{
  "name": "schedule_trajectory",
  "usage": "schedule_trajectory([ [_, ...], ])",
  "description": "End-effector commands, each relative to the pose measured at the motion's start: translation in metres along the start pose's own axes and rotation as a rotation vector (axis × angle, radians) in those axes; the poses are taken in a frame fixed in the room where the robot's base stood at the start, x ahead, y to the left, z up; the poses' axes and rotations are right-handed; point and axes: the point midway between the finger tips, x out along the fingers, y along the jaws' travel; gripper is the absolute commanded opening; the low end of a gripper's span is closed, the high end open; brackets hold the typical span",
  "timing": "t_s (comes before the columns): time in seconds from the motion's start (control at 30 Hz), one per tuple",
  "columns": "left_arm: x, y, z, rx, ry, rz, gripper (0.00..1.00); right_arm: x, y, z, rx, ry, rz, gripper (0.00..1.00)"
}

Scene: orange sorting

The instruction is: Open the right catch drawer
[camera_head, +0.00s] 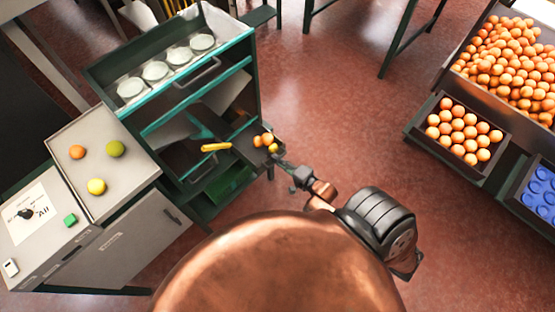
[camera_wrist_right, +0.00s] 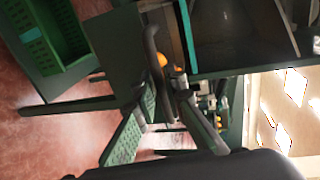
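A green-framed cabinet (camera_head: 148,133) stands left of centre in the head view. At its right side a dark drawer-like tray (camera_head: 243,150) sticks out and carries a few small orange and yellow fruits (camera_head: 264,140). I cannot tell for sure whether this is the right catch drawer. My right gripper (camera_head: 284,163) is at the outer end of this tray, close to the fruits. In the right wrist view, dark fingers or a handle (camera_wrist_right: 158,65) overlap in front of a dark green panel, so contact and grip are unclear. My left gripper is out of view.
A yellow handle-like piece (camera_head: 215,147) sits at the cabinet's middle. A grey sorting table (camera_head: 105,180) with several fruits stands left. Orange-filled bins (camera_head: 462,168) and a blue tray (camera_head: 535,205) stand right. The red floor (camera_head: 335,100) between is clear.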

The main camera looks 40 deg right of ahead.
Motion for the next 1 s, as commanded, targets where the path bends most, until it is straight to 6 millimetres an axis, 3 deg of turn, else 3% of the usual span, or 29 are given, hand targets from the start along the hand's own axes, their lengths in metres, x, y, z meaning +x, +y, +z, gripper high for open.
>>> schedule_trajectory([
  [0.17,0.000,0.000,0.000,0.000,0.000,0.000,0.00,0.000,0.000,0.000,0.000,0.000,0.000,0.24],
  [0.53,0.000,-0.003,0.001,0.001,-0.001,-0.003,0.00,-0.006,0.000,0.000,0.000,0.000,0.001,0.25],
  [0.67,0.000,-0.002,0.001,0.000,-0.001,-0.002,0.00,-0.025,0.001,0.000,-0.001,0.001,0.002,0.25],
  [1.0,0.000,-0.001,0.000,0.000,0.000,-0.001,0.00,-0.094,0.001,0.000,0.000,0.000,0.003,0.25],
])
